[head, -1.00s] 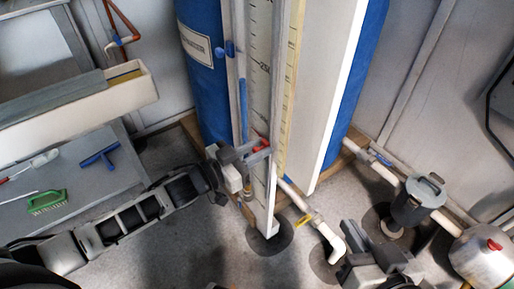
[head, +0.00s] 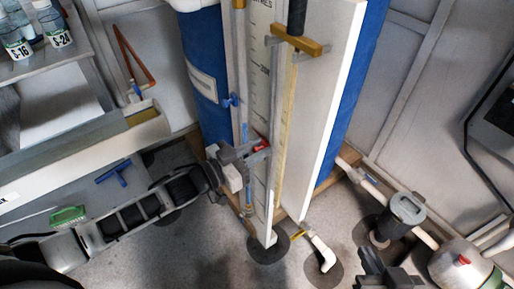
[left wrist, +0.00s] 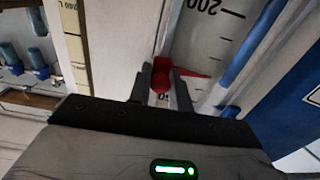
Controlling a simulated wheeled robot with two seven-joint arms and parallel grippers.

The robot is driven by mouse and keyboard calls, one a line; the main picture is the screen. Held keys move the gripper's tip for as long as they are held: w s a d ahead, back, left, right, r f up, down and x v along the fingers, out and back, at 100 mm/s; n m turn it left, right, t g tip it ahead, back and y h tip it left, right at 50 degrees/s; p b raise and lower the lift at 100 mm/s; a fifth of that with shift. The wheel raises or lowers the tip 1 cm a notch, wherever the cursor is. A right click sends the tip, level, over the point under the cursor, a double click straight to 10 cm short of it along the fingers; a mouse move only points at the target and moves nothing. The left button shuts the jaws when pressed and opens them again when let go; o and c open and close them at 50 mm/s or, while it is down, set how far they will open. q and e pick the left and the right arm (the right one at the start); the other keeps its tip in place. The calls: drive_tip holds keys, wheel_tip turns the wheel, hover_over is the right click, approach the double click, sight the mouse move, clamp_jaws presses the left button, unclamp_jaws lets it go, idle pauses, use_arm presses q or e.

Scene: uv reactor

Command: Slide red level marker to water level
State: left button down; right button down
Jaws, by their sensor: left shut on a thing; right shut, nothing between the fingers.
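The red level marker (head: 262,145) sits on the white graduated scale board (head: 257,100), low on its height. My left gripper (head: 258,153) is at the board, shut on the marker. In the left wrist view the red marker (left wrist: 161,75) is between the two dark fingers, with its thin red pointer to the right over the scale. A clear sight tube (head: 244,110) with a blue section runs along the board's left side; where the blue ends is hard to tell. My right gripper (head: 385,272) is shut and empty at the bottom right, away from the board.
A blue tank (head: 207,70) stands behind the board, with a blue valve handle (head: 231,100) beside the tube. A white elbow pipe (head: 322,255), a grey canister (head: 403,212) and a metal vessel (head: 465,265) stand at right. A shelf with bottles (head: 57,32) is at upper left.

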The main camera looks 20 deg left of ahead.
use_arm(q)
drive_tip(key=c, duration=1.3)
unclamp_jaws()
drive_tip(key=shift+c, duration=0.2)
drive_tip(key=p+v, duration=0.1)
drive_tip(key=v, duration=1.5)
drive_tip(key=shift+p, duration=0.3)
